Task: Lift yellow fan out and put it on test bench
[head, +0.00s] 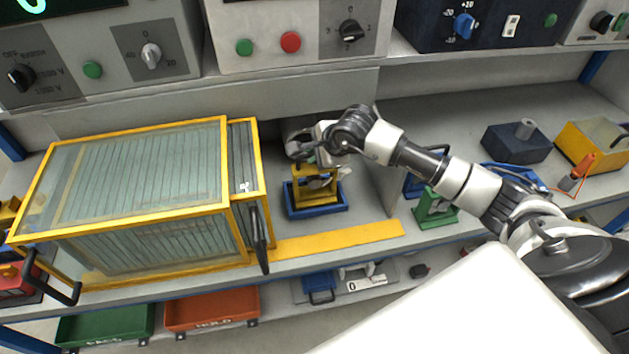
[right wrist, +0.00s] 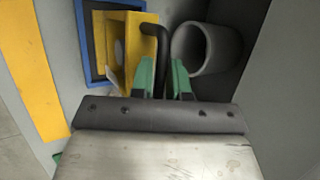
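The yellow fan (head: 314,188) stands in a blue tray (head: 318,212) on the grey shelf, right of the yellow-framed glass cabinet. My right gripper (head: 312,147) is at the top of the fan. In the right wrist view, my right gripper's green fingertips (right wrist: 164,78) stand on both sides of the fan's black handle (right wrist: 162,55), with little or no gap. I cannot tell whether they press on it. The yellow fan (right wrist: 130,60) is partly hidden behind the handle and left finger. My left gripper is not in view. I cannot tell which surface is the test bench.
The glass cabinet (head: 130,185) stands close on the left. A grey upright panel (head: 372,185) stands to the right, with a green fan-like unit (head: 437,208) beyond it. A grey pipe (right wrist: 207,48) is near the right finger. A yellow strip (head: 340,240) lies along the front edge.

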